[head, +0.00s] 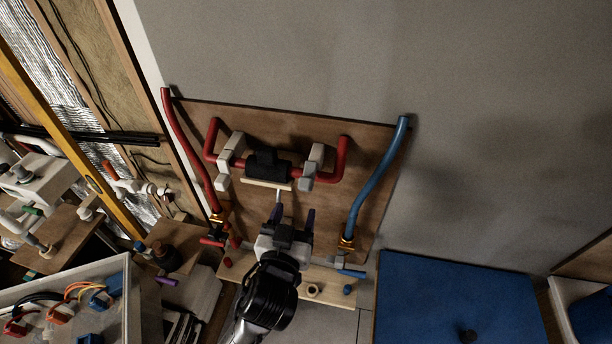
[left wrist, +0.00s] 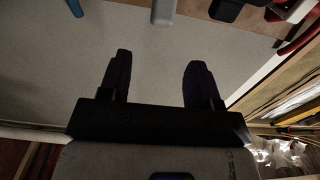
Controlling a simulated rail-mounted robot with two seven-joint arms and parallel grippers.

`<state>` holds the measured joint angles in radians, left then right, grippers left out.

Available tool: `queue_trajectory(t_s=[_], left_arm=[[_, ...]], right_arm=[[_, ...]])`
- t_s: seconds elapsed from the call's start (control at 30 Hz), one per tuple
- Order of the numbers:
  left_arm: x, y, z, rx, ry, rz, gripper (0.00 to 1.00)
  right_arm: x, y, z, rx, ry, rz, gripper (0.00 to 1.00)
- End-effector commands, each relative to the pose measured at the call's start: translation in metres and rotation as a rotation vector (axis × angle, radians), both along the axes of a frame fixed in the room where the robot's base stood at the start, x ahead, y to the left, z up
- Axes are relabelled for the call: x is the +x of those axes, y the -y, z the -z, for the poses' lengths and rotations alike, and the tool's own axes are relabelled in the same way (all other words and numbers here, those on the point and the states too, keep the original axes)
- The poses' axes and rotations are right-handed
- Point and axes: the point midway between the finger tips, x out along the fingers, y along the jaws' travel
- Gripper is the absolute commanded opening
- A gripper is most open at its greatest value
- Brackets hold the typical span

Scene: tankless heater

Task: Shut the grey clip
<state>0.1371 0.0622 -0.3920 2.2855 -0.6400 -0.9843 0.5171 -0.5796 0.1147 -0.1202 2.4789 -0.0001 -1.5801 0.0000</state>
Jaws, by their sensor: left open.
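The grey clip (head: 314,156) sits on the right part of the red pipe (head: 343,160), to the right of the black block. A lower grey piece of it hangs below the pipe; I cannot tell for sure how far it stands open. A grey part, likely of this clip, shows at the top of the left wrist view (left wrist: 163,11). My left gripper (head: 291,214) is open and empty, below the clip and a little to its left. Its two dark fingers also show in the left wrist view (left wrist: 158,62), apart from the grey part. My right gripper is not in view.
A whiter clip (head: 231,150) holds the pipe's left part, with a black block (head: 267,165) between the clips. A red hose (head: 188,145) and a blue hose (head: 377,180) flank the wooden board (head: 288,119). A small wooden shelf (head: 333,291) lies below.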

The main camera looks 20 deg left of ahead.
Motion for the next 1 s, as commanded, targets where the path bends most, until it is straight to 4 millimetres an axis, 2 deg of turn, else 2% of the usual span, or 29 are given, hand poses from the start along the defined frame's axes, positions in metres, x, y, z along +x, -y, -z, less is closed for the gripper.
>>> queue_trajectory(t_s=[0.2,0.5,0.7,1.0], left_arm=[[0.042,-0.007,-0.003,0.005,-0.002,-0.003,0.57],[0.085,-0.013,-0.001,0.004,-0.003,-0.002,0.57],[0.097,-0.015,-0.001,0.002,-0.002,-0.001,0.57],[0.101,-0.015,0.000,0.001,-0.002,-0.001,0.57]], right_arm=[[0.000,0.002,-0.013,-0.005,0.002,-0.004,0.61],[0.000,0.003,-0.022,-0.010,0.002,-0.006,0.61],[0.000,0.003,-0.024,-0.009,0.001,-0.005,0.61],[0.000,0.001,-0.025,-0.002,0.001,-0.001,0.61]])
